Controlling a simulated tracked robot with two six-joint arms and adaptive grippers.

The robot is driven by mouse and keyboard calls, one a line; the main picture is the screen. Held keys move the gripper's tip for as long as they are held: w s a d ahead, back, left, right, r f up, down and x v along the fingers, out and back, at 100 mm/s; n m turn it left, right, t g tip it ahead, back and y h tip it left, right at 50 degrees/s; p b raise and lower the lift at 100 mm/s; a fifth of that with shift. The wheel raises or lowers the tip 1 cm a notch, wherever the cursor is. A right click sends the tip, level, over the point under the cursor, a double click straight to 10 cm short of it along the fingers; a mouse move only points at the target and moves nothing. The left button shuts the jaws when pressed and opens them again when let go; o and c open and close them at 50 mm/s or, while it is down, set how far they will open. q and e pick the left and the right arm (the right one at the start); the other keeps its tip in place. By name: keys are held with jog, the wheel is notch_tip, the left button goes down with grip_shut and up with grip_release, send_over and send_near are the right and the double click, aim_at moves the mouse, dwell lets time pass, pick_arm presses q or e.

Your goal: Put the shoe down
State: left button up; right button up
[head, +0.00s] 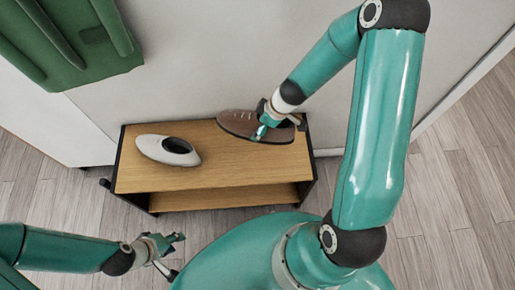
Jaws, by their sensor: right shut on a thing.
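A brown shoe (238,123) is at the back right of the wooden bench (225,172), its toe pointing left. My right gripper (267,127) is shut on the brown shoe near its opening and hides part of its middle and heel. The shoe is at or just above the bench top; I cannot tell whether it touches. A white shoe (156,148) rests on the left part of the bench top. My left gripper (178,256) is empty with its fingers apart, in front of the bench at the lower left.
The bench has a dark frame and a lower shelf (228,196). A pale wall (190,85) stands right behind it. A green garment (75,45) hangs at the upper left. The bench top between the two shoes is clear.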

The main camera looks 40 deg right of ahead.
aim_at(272, 131)
notch_tip(272, 131, down, 12)
jog(key=b, duration=0.9)
jog(key=shift+r+b, duration=0.2)
jog(key=shift+b, duration=0.1)
pick_arm(q)
notch_tip(272, 131, down, 11)
pick_arm(e)
jog(key=shift+r, duration=0.1)
jog(key=o, duration=1.3)
pick_arm(q)
jog(key=shift+r, duration=0.1)
pick_arm(e)
jog(key=shift+r, duration=0.1)
jog(key=p+v, duration=0.8)
jog(key=v, duration=0.2)
jog(key=shift+r, duration=0.35)
jog(key=shift+s+d+r+p, duration=0.15)
jog(key=shift+s+r+p, duration=0.15)
jog(key=shift+r+p, duration=0.3)
pick_arm(q)
notch_tip(272, 131, up, 9)
pick_arm(e)
jog(key=shift+f, duration=0.1)
